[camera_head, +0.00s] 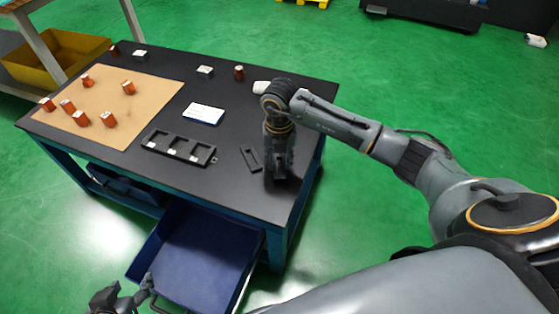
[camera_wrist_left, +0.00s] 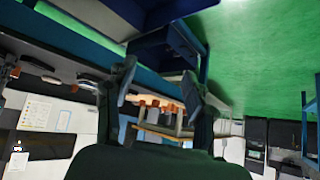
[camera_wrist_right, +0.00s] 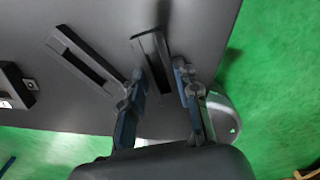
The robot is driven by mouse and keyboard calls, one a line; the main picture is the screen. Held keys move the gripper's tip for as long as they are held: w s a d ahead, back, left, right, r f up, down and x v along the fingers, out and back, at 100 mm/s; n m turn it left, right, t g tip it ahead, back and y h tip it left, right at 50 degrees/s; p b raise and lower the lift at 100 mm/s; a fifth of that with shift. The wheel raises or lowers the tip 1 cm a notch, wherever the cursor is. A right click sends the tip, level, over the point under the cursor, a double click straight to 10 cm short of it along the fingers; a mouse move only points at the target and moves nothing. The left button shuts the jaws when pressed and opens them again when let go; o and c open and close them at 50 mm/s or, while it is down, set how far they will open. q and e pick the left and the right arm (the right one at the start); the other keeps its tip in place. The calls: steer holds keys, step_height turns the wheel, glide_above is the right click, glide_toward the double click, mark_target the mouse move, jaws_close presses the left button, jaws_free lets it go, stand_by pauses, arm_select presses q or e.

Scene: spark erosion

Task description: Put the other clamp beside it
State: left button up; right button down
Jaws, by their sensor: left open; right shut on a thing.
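One clamp (camera_head: 251,158), a dark flat bar with a long slot, lies on the black table top. It also shows in the right wrist view (camera_wrist_right: 85,60). The other clamp (camera_wrist_right: 152,55), of the same kind, is between the fingertips of my right gripper (camera_wrist_right: 161,75), which is shut on it. The two clamps are a short distance apart and at an angle to each other. I cannot tell whether the held clamp touches the table. In the head view my right gripper (camera_head: 278,176) hides it. My left gripper (camera_head: 120,299) is open and empty, low beside the drawer; its fingers show in the left wrist view (camera_wrist_left: 157,78).
A black three-slot rack (camera_head: 179,148) is left of the clamps. A white-topped box (camera_head: 203,114) lies behind it. Several copper-coloured blocks stand on a tan board (camera_head: 105,95). A blue drawer (camera_head: 200,262) is open at the table's front. Bare table (camera_head: 225,185) lies in front of the clamps.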

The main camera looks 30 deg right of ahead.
steer(key=shift+f, duration=0.1)
steer(key=c, duration=1)
jaws_free()
